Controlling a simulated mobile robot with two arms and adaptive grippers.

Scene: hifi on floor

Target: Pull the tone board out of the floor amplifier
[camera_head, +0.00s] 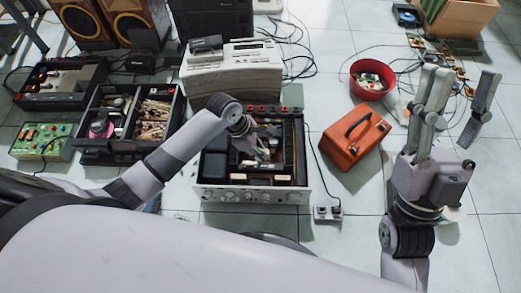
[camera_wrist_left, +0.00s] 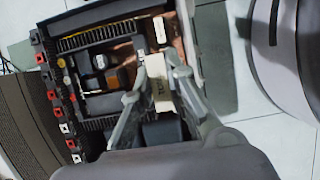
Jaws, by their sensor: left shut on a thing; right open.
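The floor amplifier (camera_head: 222,194) lies open-topped on the tiles in the middle of the head view, its pale knobbed front panel toward me. Its dark inside with boards and parts also shows in the left wrist view (camera_wrist_left: 93,43). My left gripper (camera_head: 262,155) reaches down into it. In the left wrist view, my left gripper (camera_wrist_left: 165,72) is shut on the tone board, a pale lettered piece (camera_wrist_left: 159,92) between its fingers. The board's lower part is hidden, so I cannot tell how deep it sits. My right gripper (camera_head: 464,85) is open and empty, raised at the right.
An orange case (camera_head: 352,158) with a handle stands just right of the amplifier. A red bowl (camera_head: 371,88) is behind it. A beige device (camera_head: 232,80) stands behind the amplifier. A divided black toolbox (camera_head: 93,150) is at the left. Cables and a socket strip (camera_head: 327,213) lie nearby.

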